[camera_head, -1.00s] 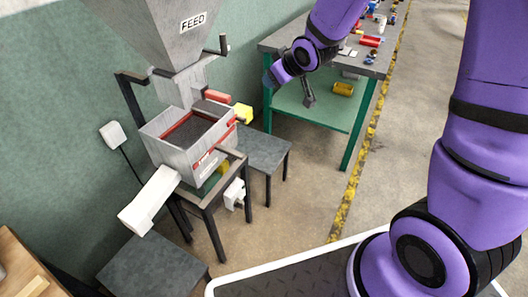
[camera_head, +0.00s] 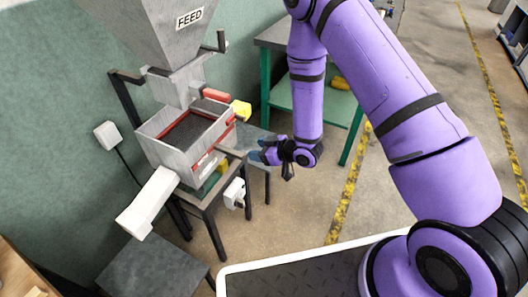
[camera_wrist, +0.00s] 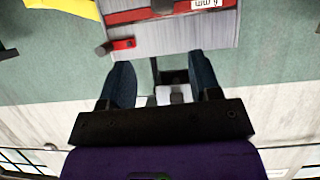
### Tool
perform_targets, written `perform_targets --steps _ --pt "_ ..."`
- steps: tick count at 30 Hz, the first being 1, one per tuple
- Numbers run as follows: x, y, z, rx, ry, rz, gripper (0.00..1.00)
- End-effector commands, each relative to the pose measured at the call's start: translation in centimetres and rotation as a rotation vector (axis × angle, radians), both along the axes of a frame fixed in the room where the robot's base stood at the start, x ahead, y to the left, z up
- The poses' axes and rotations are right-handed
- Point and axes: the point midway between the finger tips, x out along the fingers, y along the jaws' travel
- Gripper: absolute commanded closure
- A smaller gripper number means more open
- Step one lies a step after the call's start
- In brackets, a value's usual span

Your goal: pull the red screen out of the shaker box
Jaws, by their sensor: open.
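The grey shaker box (camera_head: 172,153) stands open-topped under the feed hopper, with dark mesh or material inside. Red edges of the screen (camera_head: 229,131) show at its right side. In the wrist view a red strip of the screen (camera_wrist: 125,16) runs across the grey box face (camera_wrist: 170,37), with a "6 mm" label at its right. A small red piece with a dark knob (camera_wrist: 122,44) sits below it. My gripper (camera_head: 262,152) is to the right of the box, apart from it. Its dark blue fingers are open and empty in the wrist view (camera_wrist: 162,88), pointing toward the box face.
The feed hopper (camera_head: 168,35) hangs over the box. A yellow block (camera_head: 242,110) is at the box's right back corner. A white chute (camera_head: 148,203) slopes down at the front left. A green-legged bench (camera_head: 265,95) stands behind my arm. Floor in front is open.

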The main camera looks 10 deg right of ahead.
Motion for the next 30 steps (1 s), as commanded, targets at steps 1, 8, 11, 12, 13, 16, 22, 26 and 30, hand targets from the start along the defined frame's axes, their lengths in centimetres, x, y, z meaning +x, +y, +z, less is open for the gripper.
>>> perform_targets --steps 1,8,11,12,13,16,22,26,30 --pt "-0.4 0.2 -0.7 0.012 0.002 0.008 0.43" --pt "-0.6 0.8 -1.6 0.034 -0.001 0.022 0.43" --pt "0.0 1.6 -1.9 0.034 -0.001 0.022 0.43" --pt "0.3 2.1 -2.1 0.034 -0.002 0.022 0.43" --pt "0.6 2.4 -2.3 0.033 -0.003 0.023 0.43" --pt "1.5 3.6 -3.0 0.033 -0.002 0.022 0.43" --pt "3.4 6.0 -4.2 0.034 -0.002 0.022 0.43" --pt "4.3 7.2 -4.8 0.032 -0.001 0.022 0.43" --pt "5.0 8.0 -5.2 0.033 -0.001 0.02 0.43"
